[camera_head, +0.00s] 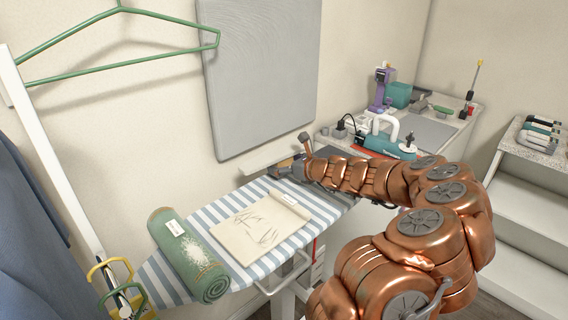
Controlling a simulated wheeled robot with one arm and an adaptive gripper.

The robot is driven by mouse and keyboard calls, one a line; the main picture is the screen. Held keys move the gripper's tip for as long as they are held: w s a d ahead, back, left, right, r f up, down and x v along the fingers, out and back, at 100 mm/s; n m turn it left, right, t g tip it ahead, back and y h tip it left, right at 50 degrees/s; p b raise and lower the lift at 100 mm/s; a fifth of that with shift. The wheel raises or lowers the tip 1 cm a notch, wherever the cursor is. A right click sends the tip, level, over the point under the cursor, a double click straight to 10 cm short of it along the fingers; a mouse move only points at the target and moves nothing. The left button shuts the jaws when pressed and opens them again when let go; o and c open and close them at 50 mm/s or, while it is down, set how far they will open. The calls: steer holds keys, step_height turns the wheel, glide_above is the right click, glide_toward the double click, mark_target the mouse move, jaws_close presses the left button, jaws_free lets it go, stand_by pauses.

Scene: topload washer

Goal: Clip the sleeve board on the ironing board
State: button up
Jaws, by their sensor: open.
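The ironing board (211,217) has a blue and white striped cover and runs from the lower left toward the middle. My copper arm reaches in from the right, and my gripper (294,166) is at the board's far right end, low over it or touching it; I cannot tell which. The gripper is open. A small brownish piece (284,164) shows beside the gripper, partly covered. A pale flat strip (268,156) lies just behind it, against the wall. I cannot tell whether either is the sleeve board, and no clip is clearly visible.
A green roll (188,254) and a cream cloth with dark lines (262,228) lie on the board. A teal iron (388,140) stands on the worktop behind my arm. A green hanger (120,42) hangs upper left. White steps (525,232) are at right.

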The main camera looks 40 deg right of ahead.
steer(key=shift+v, duration=6)
steer(key=shift+c, duration=0.3)
